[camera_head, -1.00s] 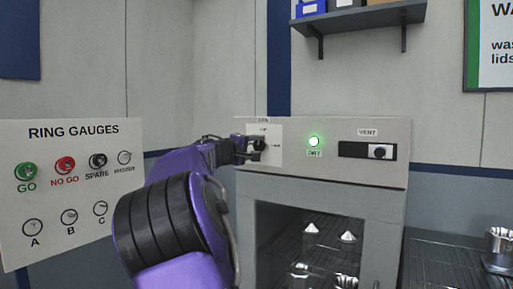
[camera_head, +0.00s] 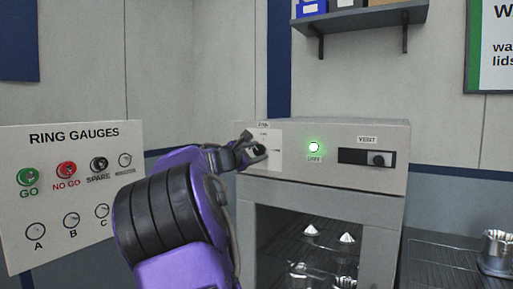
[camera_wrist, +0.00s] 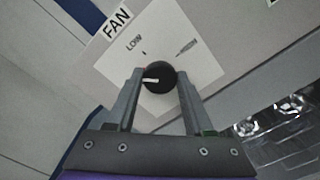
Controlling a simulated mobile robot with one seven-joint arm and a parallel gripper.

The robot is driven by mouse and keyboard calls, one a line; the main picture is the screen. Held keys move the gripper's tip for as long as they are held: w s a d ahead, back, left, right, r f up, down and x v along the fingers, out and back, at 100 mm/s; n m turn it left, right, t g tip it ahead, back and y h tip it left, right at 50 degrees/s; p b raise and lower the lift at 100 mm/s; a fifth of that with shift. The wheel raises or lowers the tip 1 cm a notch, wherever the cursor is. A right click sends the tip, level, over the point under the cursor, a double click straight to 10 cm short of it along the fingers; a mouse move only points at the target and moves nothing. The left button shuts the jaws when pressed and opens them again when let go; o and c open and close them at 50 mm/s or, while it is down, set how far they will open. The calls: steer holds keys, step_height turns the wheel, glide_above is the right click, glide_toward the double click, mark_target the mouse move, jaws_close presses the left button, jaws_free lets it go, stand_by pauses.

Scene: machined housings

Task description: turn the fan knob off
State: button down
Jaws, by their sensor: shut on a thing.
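The fan knob (camera_wrist: 159,76) is round and black with a white pointer line, on a white plate (camera_wrist: 196,66) under the label FAN. In the wrist view its pointer points left, below the LOW mark; another mark is at right, its word too blurred to read surely. My gripper (camera_wrist: 160,80) has one finger on each side of the knob and is shut on it. In the head view my gripper (camera_head: 253,152) is at the upper left of the oven-like cabinet's front panel (camera_head: 290,178); the knob is mostly hidden there.
A lit green DRY lamp (camera_head: 314,147) and a VENT control (camera_head: 367,157) sit right of the knob. A glass door (camera_head: 305,250) is below. A RING GAUGES board (camera_head: 70,200) stands left of my arm. A shelf (camera_head: 360,18) hangs above.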

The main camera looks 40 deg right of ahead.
steer(key=n+p, duration=0.2)
steer(key=n, duration=0.2)
steer(key=shift+n, duration=0.3)
steer(key=shift+n+p, duration=0.3)
steer(key=shift+n, duration=2)
steer(key=shift+c, duration=1.4)
jaws_free()
steer(key=b+v, duration=0.1)
steer(key=v, duration=1.6)
steer(key=shift+a+b, duration=0.2)
steer(key=shift+b, duration=0.15)
